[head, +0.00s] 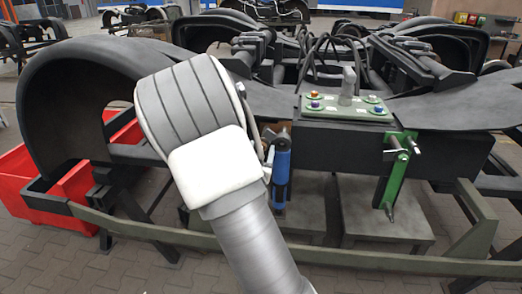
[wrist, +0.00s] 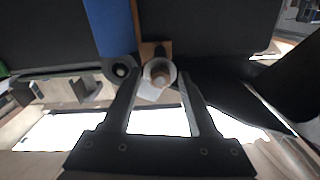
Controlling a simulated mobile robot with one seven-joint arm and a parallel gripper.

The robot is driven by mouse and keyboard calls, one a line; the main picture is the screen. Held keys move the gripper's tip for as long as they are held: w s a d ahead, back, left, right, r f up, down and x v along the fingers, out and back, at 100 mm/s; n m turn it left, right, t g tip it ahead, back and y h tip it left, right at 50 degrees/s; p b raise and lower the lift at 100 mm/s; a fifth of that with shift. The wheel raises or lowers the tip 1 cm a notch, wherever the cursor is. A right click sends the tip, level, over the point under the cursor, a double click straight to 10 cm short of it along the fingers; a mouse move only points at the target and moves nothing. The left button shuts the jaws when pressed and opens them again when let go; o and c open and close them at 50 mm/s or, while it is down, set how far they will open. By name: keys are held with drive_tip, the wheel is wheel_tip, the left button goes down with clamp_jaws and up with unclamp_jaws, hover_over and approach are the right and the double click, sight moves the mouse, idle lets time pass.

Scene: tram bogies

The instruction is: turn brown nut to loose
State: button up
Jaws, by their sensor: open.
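In the wrist view, a round pale piece with a brownish centre (wrist: 159,74), which looks like the brown nut, sits at the lower end of a brown-orange bracket (wrist: 153,48). My gripper (wrist: 160,84) is open, with one dark finger on each side of this piece. I cannot tell whether the fingers touch it. A pale block shows just below the nut, between the fingers. In the head view my arm hides the gripper and the nut; part of the brown bracket (head: 268,134) shows beside the arm.
A blue damper (head: 282,172) hangs close beside the bracket; it also shows left of my fingers (wrist: 110,28). A green plate with coloured nuts (head: 345,108) and a green lever bracket (head: 396,172) are to the right. A red bin (head: 48,212) stands at left.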

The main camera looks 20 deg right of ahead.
clamp_jaws()
